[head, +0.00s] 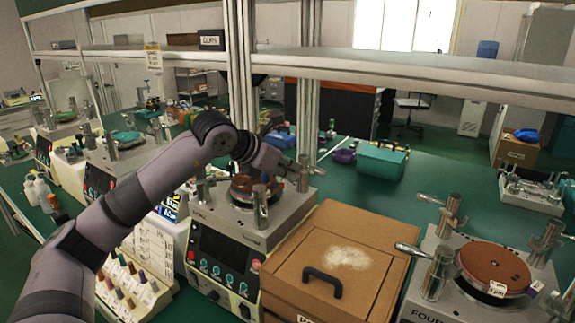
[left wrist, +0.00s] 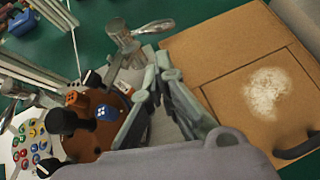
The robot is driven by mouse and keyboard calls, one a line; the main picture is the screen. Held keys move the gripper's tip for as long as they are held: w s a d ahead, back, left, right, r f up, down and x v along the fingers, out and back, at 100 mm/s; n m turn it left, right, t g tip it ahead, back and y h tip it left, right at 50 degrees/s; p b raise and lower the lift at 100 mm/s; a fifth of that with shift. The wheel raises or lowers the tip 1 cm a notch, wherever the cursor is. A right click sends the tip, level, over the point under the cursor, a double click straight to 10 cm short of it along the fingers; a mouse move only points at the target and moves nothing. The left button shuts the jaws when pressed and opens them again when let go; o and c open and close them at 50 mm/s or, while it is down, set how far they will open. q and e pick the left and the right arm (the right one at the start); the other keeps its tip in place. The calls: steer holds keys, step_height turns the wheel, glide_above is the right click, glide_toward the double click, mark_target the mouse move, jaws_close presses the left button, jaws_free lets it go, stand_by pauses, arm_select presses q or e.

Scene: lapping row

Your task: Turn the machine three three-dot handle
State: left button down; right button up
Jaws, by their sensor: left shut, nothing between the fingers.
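Machine three (head: 235,222) stands mid-picture in the head view, with a dark control panel on its front. Metal posts with bar handles stand around its brown disc; one post (head: 304,172) is at the back right and another (head: 260,207) at the front. In the left wrist view, a metal T-shaped handle (left wrist: 128,38) is just beyond the fingertips, and the brown disc (left wrist: 85,145) lies to the left. Dot marks on the handles are too small to tell. My left gripper (head: 276,180) is over the machine's right side; its fingers (left wrist: 163,62) are shut and empty. My right gripper is out of view.
A cardboard box (head: 335,235) with a black handle stands right of machine three. Another machine (head: 450,285) with a brown disc is at the right. A metal upright (head: 238,80) and overhead shelf (head: 400,68) stand behind. A teal box (head: 382,160) sits farther back.

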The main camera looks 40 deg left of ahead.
mark_target(311, 168)
arm_select(q)
steer(key=p+x, duration=0.1)
steer(key=x, duration=0.5)
steer(key=shift+w+f, duration=0.15)
steer(key=shift+d, duration=0.1)
steer(key=shift+w+d+b, duration=0.7)
steer(key=shift+b, duration=0.05)
steer(key=shift+s+a, duration=0.1)
